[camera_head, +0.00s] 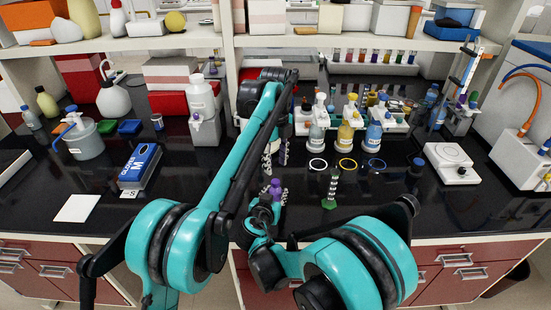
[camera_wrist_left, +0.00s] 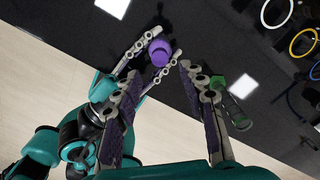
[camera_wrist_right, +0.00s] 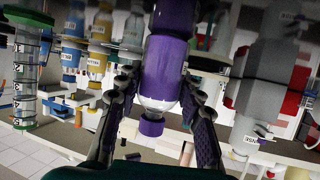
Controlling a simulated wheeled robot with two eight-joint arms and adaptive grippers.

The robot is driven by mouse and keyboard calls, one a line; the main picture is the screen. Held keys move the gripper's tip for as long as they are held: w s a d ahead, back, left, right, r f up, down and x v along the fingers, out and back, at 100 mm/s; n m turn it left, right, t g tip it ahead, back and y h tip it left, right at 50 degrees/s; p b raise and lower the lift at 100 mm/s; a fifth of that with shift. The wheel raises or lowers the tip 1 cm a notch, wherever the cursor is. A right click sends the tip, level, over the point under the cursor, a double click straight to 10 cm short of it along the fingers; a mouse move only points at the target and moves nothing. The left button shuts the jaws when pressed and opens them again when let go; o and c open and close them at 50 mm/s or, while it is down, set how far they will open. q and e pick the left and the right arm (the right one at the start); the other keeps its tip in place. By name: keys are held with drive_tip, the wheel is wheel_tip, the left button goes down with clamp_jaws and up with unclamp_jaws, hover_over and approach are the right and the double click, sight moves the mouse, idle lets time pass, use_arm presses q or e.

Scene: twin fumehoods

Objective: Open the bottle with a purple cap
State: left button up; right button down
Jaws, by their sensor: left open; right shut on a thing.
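The bottle with a purple cap (camera_head: 275,185) is held near the front edge of the black bench. In the right wrist view its purple body (camera_wrist_right: 168,65) stands between the fingers, with a clear section and the purple cap (camera_wrist_right: 151,125) at the lower end of the picture. My right gripper (camera_head: 274,198) is shut on this bottle. My left gripper (camera_head: 275,160) is open and empty above it, fingers pointing down. In the left wrist view the purple cap (camera_wrist_left: 160,50) shows just beyond and between the left fingertips (camera_wrist_left: 162,70), apparently apart from them.
A green-based cylinder (camera_head: 332,188) stands close on the right. Behind are three colored rings (camera_head: 347,164) and wash bottles (camera_head: 345,138). A blue-and-white box (camera_head: 139,166) and a white device (camera_head: 451,163) stand left and right. The front left bench is mostly clear.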

sight(275, 181)
use_arm(q)
wheel_tip(275, 181, down, 7)
idle(0.3)
clamp_jaws()
